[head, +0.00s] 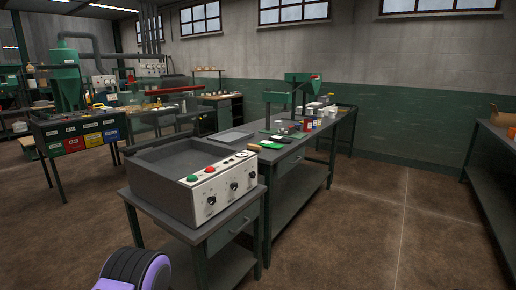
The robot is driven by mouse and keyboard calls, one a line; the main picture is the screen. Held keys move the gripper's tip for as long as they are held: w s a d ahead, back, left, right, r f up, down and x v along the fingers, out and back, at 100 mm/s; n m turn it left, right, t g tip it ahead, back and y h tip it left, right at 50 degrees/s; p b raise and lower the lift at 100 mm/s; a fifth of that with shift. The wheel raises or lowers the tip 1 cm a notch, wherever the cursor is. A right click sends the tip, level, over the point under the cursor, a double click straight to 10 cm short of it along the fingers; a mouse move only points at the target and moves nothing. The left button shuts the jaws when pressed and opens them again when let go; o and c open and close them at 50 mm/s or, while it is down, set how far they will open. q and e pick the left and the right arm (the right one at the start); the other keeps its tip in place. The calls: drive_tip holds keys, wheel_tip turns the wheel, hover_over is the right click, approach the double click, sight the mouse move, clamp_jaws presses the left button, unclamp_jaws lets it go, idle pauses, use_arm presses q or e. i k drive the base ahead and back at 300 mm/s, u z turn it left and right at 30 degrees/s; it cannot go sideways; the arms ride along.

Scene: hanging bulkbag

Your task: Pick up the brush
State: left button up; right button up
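No brush can be made out with certainty. A small brown, handle-like piece (254,147) lies at the near end of the long workbench (231,134), just behind the grey control box. It is too small to tell whether it is the brush. A green item (271,145) lies beside it. Neither of my grippers is in view. A purple and black rounded part at the bottom left seems to be mine.
A grey open-topped box with knobs and buttons (214,195) stands on a small table (211,242) in front. Several small jars and a green press (297,88) stand on the long bench. Another bench (492,158) is at the right. The brown floor (370,225) between is clear.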

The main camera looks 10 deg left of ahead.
sight(253, 147)
drive_tip(key=z, duration=0.25)
drive_tip(key=i, duration=1.1)
drive_tip(key=z, duration=0.05)
